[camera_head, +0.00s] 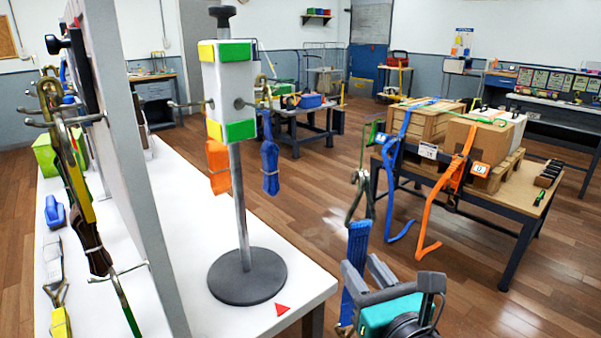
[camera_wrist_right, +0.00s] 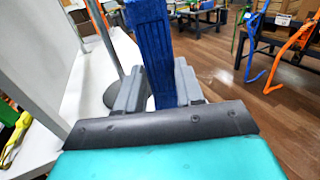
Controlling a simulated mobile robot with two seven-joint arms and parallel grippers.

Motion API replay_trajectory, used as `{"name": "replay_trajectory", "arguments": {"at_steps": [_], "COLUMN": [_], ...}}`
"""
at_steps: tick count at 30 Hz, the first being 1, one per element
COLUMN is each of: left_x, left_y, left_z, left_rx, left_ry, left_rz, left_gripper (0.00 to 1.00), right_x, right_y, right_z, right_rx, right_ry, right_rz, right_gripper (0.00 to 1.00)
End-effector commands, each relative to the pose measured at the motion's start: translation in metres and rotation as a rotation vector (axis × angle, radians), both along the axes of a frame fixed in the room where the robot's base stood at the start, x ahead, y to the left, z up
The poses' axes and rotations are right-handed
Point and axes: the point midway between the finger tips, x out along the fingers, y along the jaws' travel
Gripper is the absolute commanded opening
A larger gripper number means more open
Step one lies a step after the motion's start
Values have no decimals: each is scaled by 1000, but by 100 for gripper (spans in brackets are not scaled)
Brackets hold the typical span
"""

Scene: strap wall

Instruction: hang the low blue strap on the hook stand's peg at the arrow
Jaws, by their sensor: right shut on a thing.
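My right gripper (camera_head: 366,273) is shut on a blue strap (camera_head: 358,245) at the lower right of the head view. The strap stands upright between the fingers, with a metal hook (camera_head: 360,195) at its top. In the right wrist view the strap (camera_wrist_right: 150,45) rises between the grey fingers (camera_wrist_right: 157,88). The hook stand (camera_head: 240,190) is left of the gripper, apart from it, with a round black base and side pegs. A blue strap (camera_head: 270,165) and an orange strap (camera_head: 218,168) hang on it. A red arrow (camera_head: 282,309) lies by its base. My left gripper is out of view.
The white table (camera_head: 195,200) carries the stand. A grey upright panel (camera_head: 125,150) with hooks and hanging straps stands at left. A table with boxes (camera_head: 470,140) and blue and orange straps is at right. Open wooden floor lies between.

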Motion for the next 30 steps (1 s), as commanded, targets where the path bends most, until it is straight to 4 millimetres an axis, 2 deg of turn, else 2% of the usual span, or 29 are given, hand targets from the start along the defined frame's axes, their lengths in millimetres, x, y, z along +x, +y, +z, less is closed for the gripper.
{"name": "replay_trajectory", "arguments": {"at_steps": [1, 9, 15, 21, 30], "left_x": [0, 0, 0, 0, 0], "left_y": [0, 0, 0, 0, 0], "left_z": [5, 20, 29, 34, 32], "left_rx": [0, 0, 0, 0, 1], "left_ry": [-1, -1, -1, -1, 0], "left_rz": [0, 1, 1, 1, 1], "left_gripper": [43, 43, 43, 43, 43], "right_x": [8, 33, 48, 57, 64], "right_y": [10, 60, 82, 88, 93], "right_z": [18, 74, 112, 132, 133], "right_rx": [-5, -7, -3, 0, 3], "right_ry": [-13, -13, -9, -5, -4], "right_rz": [39, 244, 355, 401, 410], "right_gripper": [0, 0, 0, 0, 0]}}
